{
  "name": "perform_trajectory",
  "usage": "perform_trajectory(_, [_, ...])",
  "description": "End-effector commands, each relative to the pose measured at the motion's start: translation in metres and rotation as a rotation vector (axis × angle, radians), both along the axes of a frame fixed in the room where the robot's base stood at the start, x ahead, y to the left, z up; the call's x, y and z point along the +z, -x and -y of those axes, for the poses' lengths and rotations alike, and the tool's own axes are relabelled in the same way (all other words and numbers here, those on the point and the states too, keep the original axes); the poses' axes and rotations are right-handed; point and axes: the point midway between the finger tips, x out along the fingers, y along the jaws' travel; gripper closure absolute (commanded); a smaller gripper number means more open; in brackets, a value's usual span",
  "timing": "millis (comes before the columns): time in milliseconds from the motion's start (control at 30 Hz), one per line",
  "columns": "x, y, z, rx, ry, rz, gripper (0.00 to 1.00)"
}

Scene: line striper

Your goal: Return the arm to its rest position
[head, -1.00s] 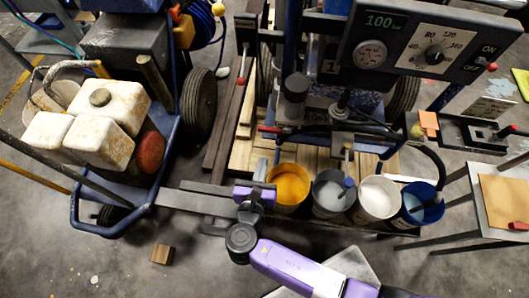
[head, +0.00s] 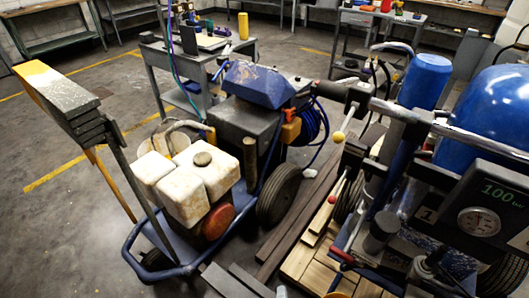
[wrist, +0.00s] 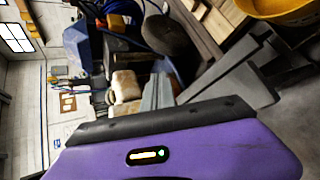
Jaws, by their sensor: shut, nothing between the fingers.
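My arm is the task's object, and part of it shows as a large purple body with a black edge and a small lit indicator in the wrist view. My gripper (wrist: 159,82) stands at the middle of that black edge, with its pale grey fingers together and nothing between them. It is in open air, with the line striper's cream canisters (wrist: 125,85) beyond it. In the head view no part of my gripper can be made out.
A cart with cream canisters (head: 195,178) and a wheel (head: 280,195) stands left of centre. A gauge panel (head: 485,215) and blue tank (head: 505,100) are at the right. Dark planks (head: 300,230) lie between. An orange bucket (wrist: 278,8) is top right in the wrist view.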

Motion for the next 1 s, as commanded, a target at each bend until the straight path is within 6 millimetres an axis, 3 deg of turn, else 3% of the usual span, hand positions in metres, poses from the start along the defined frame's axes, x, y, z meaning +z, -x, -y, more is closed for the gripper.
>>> perform_trajectory(167, [0.029, 0.051, 0.004, -0.111, -0.594, 0.008, 1.0])
perform_trajectory(367, [0.095, 0.104, 0.033, -0.265, -1.168, 0.047, 1.0])
perform_trajectory(500, [0.147, 0.139, 0.065, -0.369, -1.48, 0.099, 1.0])
perform_trajectory(733, [0.219, 0.194, 0.12, -0.524, -1.784, 0.204, 1.0])
perform_trajectory(867, [0.231, 0.22, 0.141, -0.611, -1.795, 0.227, 1.0])
perform_trajectory(1000, [0.226, 0.241, 0.151, -0.685, -1.76, 0.218, 1.0])
